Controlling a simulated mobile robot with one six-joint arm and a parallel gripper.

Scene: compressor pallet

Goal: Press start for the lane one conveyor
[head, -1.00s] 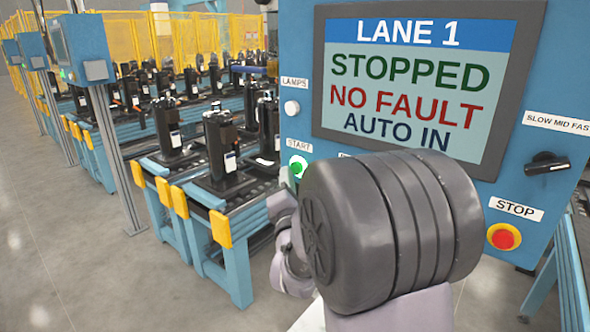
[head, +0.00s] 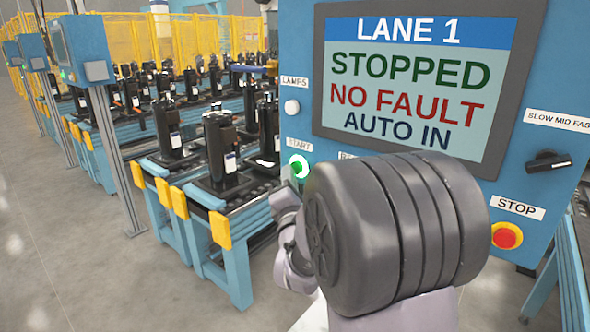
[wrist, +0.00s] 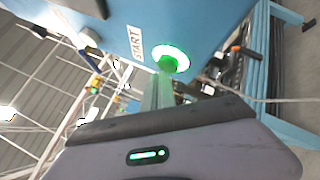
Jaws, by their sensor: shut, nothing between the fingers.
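The blue lane panel (head: 400,170) carries a screen (head: 415,85) reading LANE 1, STOPPED, NO FAULT, AUTO IN. The START button (head: 299,166) is on its left side, below its label, with a bright green glow. In the wrist view the button (wrist: 171,59) has a lit ring around a darker green centre. My gripper (head: 289,177) is shut and empty, its tips at the button's lower left in the head view. In the wrist view the fingertips (wrist: 164,78) overlap the button's lower edge. I cannot tell whether they touch it. My wrist hides the panel's lower middle.
A white LAMPS button (head: 292,107) sits above START. A black speed knob (head: 548,162) and a red STOP button (head: 507,236) are on the right. Blue conveyors (head: 235,262) with several black compressors stand at left. Open floor (head: 70,270) lies left of them.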

